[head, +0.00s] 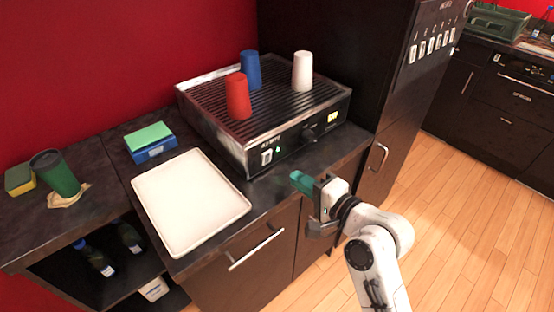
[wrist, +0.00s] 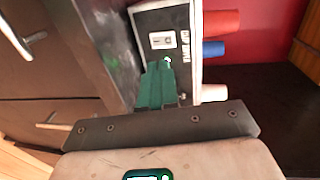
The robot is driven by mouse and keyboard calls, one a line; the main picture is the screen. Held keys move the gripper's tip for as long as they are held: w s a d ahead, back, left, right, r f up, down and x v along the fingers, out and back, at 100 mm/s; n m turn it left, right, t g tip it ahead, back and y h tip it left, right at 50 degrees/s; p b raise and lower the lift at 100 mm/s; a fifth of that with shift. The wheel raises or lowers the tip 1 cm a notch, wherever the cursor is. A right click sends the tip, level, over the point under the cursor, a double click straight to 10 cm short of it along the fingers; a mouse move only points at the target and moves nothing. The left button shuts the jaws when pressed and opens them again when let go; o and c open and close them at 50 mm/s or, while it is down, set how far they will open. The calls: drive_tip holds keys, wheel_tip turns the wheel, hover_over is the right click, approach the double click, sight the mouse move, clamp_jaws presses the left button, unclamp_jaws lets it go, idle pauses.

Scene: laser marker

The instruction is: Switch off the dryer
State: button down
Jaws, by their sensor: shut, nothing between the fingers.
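The dryer (head: 243,149) is a dark box with a ribbed top on the counter. Its front panel has a white switch (head: 267,157) at the left, a lit green lamp (head: 278,150), a dark knob (head: 309,133) and a yellow-green label (head: 333,117). My gripper (head: 299,181), with green fingers, is shut and empty in front of the panel, apart from it in the head view. In the wrist view the fingers (wrist: 157,76) point at the panel, with the switch (wrist: 162,40) beyond their tips and the lamp (wrist: 167,59) close to them. The switch position is too small to tell.
Red (head: 238,97), blue (head: 251,70) and white (head: 302,71) cups stand upside down on the dryer. A white tray (head: 190,201) lies left of it on the counter, with a green-topped blue box (head: 150,142) behind. A tall dark cabinet (head: 400,110) stands to the right.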

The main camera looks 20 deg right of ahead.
sight(268, 153)
drive_tip(key=x, duration=0.2)
drive_tip(key=r+x, duration=0.1)
drive_tip(key=x, duration=0.2)
drive_tip(key=p+x, duration=0.1)
drive_tip(key=x, duration=0.2)
drive_tip(key=shift+w+r, duration=0.1)
drive_tip(key=shift+w, duration=0.1)
drive_tip(key=p, duration=0.1)
drive_tip(key=r+p, duration=0.1)
drive_tip(key=p, duration=0.1)
drive_tip(key=shift+w+a+g+p, duration=0.15)
drive_tip(key=shift+w+g+p, duration=0.15)
drive_tip(key=shift+g, duration=0.1)
drive_tip(key=shift+f+b, duration=0.4)
drive_tip(key=shift+b, duration=0.05)
drive_tip(key=shift+s, duration=0.1)
